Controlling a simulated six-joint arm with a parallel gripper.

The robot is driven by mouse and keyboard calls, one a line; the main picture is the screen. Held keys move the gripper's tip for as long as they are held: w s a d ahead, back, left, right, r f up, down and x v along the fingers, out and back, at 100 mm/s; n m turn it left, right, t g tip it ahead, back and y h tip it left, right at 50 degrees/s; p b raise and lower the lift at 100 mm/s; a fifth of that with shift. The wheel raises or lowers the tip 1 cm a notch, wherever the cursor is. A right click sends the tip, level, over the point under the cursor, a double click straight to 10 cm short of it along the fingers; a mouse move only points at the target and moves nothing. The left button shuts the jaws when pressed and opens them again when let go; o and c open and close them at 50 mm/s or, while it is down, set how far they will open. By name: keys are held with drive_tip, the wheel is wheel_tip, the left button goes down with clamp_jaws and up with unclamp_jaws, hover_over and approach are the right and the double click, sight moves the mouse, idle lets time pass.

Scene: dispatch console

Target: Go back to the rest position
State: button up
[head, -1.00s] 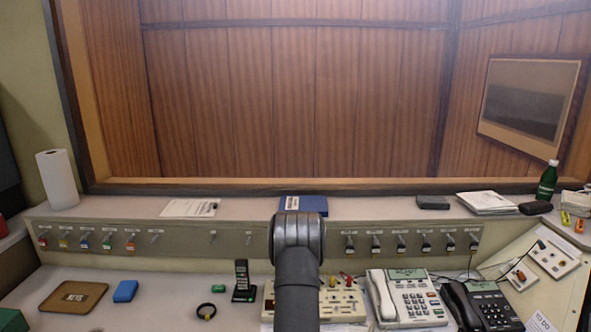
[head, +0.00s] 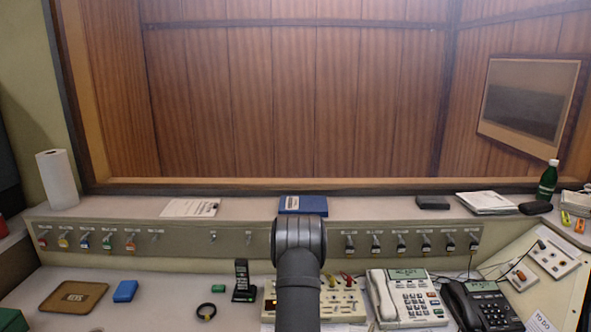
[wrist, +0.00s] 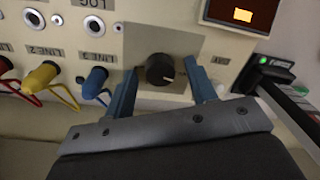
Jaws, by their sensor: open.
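My gripper (wrist: 162,92) shows in the wrist view with its two blue-grey fingers wide apart and nothing between their tips that they touch. I cannot tell how far the fingertips are from the panel. In the head view my own arm stands upright at the lower middle and hides my gripper.
A yellow plug (wrist: 42,77) and a blue plug (wrist: 95,82) sit left of the fingers. A small dark screen (wrist: 240,14) and a black handset (wrist: 265,75) are at the right. In the head view a white telephone (head: 408,297) stands right of my arm.

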drive_tip(key=m, duration=0.4)
drive_tip(key=shift+m, duration=0.4)
drive_tip(key=m, duration=0.5)
idle(0.5)
drive_tip(key=n, duration=0.4)
drive_tip(key=shift+n, duration=2.9)
